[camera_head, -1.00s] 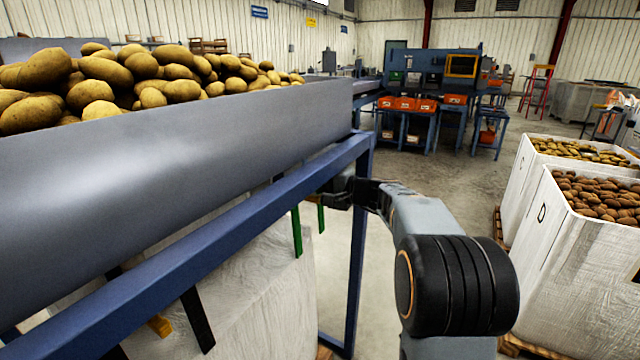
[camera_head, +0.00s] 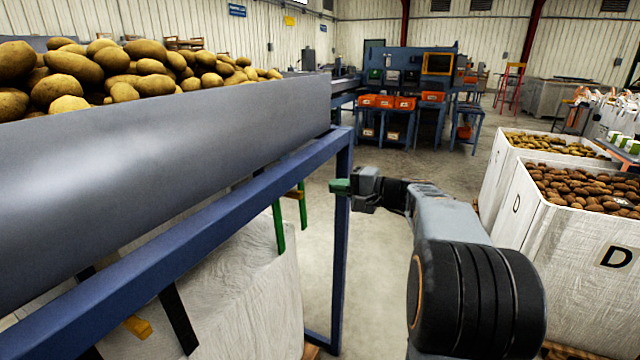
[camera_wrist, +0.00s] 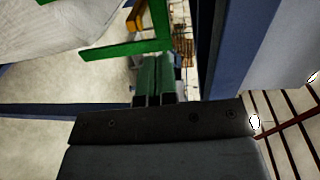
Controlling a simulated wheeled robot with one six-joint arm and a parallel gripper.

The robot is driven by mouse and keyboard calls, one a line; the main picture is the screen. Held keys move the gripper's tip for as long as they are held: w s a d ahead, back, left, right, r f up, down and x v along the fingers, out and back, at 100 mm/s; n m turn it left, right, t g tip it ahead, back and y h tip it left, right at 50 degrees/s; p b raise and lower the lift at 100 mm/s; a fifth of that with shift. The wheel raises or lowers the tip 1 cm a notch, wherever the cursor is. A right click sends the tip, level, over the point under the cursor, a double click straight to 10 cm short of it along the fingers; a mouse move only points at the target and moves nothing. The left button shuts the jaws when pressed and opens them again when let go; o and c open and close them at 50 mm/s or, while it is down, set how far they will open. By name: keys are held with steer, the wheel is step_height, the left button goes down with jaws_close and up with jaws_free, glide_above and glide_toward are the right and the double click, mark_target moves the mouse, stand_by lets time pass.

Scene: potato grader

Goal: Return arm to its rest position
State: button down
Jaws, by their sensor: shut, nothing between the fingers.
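My arm reaches away from me along the right of the blue frame. My gripper (camera_head: 340,186) has green fingertips and points left, overlapping the blue frame's upright leg (camera_head: 341,265) in the head view. I cannot tell whether it touches the leg. In the wrist view the two green fingers (camera_wrist: 152,76) lie close together, shut with nothing between them. A green bar (camera_wrist: 125,50) shows just beyond them; its contact with the fingers is unclear.
A grey trough (camera_head: 170,140) heaped with potatoes (camera_head: 110,72) rests on the blue frame. White crates (camera_head: 535,220) of potatoes stand at right. Open floor (camera_head: 385,270) lies between leg and arm. Blue workstations (camera_head: 410,85) stand behind.

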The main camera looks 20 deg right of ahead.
steer(key=shift+v, duration=1.4)
steer(key=s+a+r+n+g+h+p, duration=0.2)
steer(key=s+a+n+g+h+p, duration=0.2)
steer(key=s+a+g+p, duration=0.55)
steer(key=s+a+r+n+h+p, duration=0.1)
steer(key=s+a+n+h+p, duration=0.1)
steer(key=s+p, duration=0.3)
steer(key=s+a+r+n+h+p, duration=0.1)
steer(key=s+r+n+h+p, duration=0.1)
steer(key=s+h+p, duration=0.3)
steer(key=shift+s+a+n+t+p, duration=0.35)
steer(key=shift+s+n+p, duration=0.35)
steer(key=shift+p, duration=1.35)
